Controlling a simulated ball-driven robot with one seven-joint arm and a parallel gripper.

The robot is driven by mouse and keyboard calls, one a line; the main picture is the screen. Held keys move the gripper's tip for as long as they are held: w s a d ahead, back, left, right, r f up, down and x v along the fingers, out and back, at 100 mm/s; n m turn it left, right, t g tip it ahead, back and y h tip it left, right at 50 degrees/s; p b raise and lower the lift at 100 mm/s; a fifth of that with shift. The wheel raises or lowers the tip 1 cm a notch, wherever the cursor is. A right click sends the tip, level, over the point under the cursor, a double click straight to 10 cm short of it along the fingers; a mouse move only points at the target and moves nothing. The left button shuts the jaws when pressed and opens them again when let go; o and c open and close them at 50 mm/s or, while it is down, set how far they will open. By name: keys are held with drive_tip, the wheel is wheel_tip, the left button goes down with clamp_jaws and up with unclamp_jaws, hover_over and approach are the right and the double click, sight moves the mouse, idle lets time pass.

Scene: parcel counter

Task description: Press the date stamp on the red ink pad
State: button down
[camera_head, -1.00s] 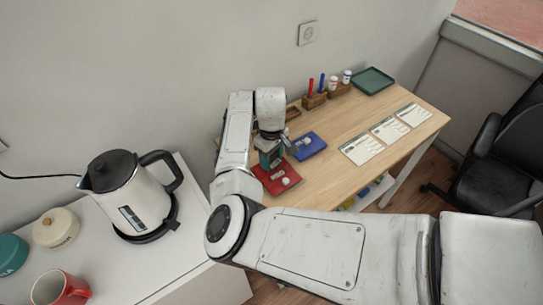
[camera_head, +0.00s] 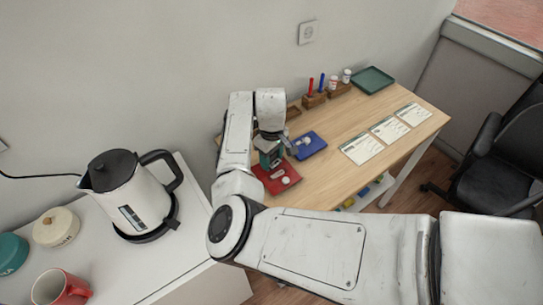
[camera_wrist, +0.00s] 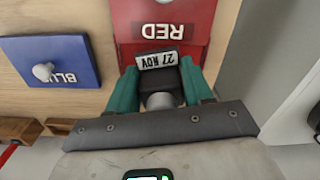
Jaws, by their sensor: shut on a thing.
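The red ink pad (camera_wrist: 190,35) is labelled "RED" and lies beyond and partly behind the stamp. In the head view the red pad (camera_head: 288,184) lies at the table's near left end, with my gripper (camera_head: 271,158) over its far left part. The stamp's underside is hidden, so I cannot tell whether it touches the pad.
A blue ink pad (camera_head: 312,150) with a pale knob lies beside the red one. Paper slips (camera_head: 362,148) lie to the right. Wooden holders (camera_head: 315,101) and a green tray (camera_head: 373,80) stand at the back. A kettle (camera_head: 132,195) is on the white counter at left.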

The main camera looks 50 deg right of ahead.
drive_tip(key=shift+r+p, duration=3)
drive_tip(key=shift+p, duration=0.2)
